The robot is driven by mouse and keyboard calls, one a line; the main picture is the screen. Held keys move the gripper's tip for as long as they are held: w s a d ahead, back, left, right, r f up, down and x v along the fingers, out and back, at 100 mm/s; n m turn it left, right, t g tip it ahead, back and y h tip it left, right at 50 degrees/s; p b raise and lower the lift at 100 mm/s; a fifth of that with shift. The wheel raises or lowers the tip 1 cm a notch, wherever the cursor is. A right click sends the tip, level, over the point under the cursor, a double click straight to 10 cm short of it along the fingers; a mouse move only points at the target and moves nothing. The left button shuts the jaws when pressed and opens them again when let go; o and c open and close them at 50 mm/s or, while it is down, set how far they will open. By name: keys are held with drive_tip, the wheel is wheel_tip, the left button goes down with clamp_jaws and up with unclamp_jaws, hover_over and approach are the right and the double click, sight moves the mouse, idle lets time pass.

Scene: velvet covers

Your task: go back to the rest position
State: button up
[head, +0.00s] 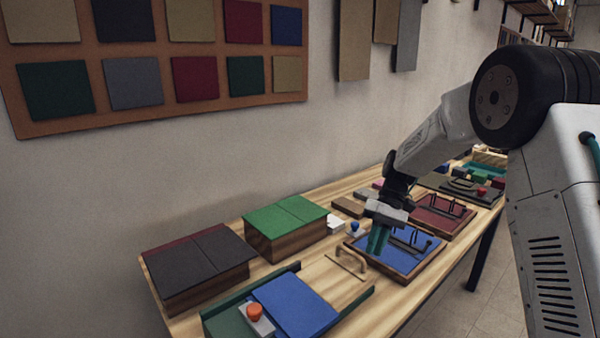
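My gripper (377,242) hangs at the end of my arm, its teal fingers pointing down over the left part of a blue-lined tray (392,262). The fingers look close together from this side. I cannot tell whether they are open or shut, or whether they touch the tray. No held thing shows at their tips.
A wooden table (345,290) runs from front left to back right. The wall stands behind.

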drive_tip(key=s+d+r+m+t+h, duration=0.1)
drive_tip(key=s+r, duration=0.3)
drive_tip(key=s, duration=0.8)
drive_tip(key=s+d+r+m+t+h, duration=0.1)
drive_tip(key=s+r, duration=0.4)
drive_tip(key=s, duration=0.7)
drive_tip(key=s+d+r+m+t+h, duration=0.2)
drive_tip(key=s+d+r+t, duration=0.1)
drive_tip(key=s, duration=1)
drive_tip(key=shift+r+t, duration=0.5)
drive_tip(key=shift+r, duration=0.35)
